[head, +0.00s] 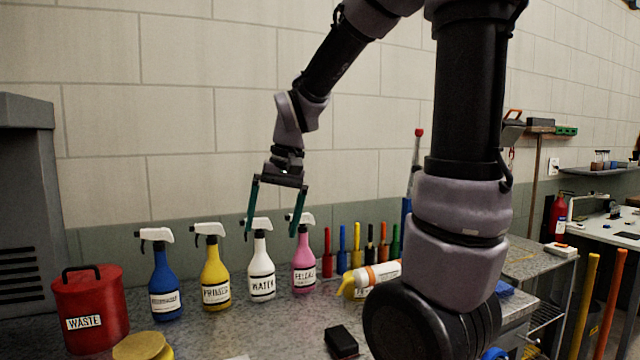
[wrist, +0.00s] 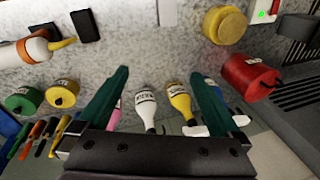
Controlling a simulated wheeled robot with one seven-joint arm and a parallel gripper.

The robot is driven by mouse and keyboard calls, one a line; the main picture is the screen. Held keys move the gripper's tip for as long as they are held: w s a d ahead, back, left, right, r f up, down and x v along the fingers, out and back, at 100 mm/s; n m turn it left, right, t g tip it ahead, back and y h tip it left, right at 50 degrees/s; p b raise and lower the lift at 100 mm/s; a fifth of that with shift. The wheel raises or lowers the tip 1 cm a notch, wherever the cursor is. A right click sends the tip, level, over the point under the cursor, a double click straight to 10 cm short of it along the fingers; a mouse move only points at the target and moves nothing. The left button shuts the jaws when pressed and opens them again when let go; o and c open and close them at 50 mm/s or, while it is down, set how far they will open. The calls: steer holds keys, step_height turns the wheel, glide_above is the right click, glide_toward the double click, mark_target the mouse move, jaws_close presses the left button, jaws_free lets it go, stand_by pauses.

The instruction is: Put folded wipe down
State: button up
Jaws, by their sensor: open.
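My gripper (head: 270,234) is open, with its two green fingers pointing down and nothing between them. It hangs above the workbench (head: 200,338), and in the head view it overlaps the tops of the white WATER bottle (head: 262,272) and the pink bottle (head: 304,268). In the wrist view the open fingers (wrist: 160,74) stand apart over bare bench and bottles. A small flat white piece (wrist: 167,12), which may be the folded wipe, lies on the bench at the top edge of the wrist view, clear of the fingers. Only a sliver of it (head: 238,357) shows in the head view.
Blue (head: 165,287) and yellow (head: 215,281) spray bottles stand left of the WATER bottle. A red WASTE can (head: 92,305) and a yellow round thing (head: 142,346) are at left. A black block (head: 341,342) and a lying white bottle (head: 372,277) are at right.

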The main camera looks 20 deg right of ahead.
steer(key=s+d+r+m+t, duration=0.2)
steer(key=s+d+r+t, duration=0.4)
steer(key=s+r, duration=0.3)
steer(key=shift+d, duration=0.5)
stand_by(0.8)
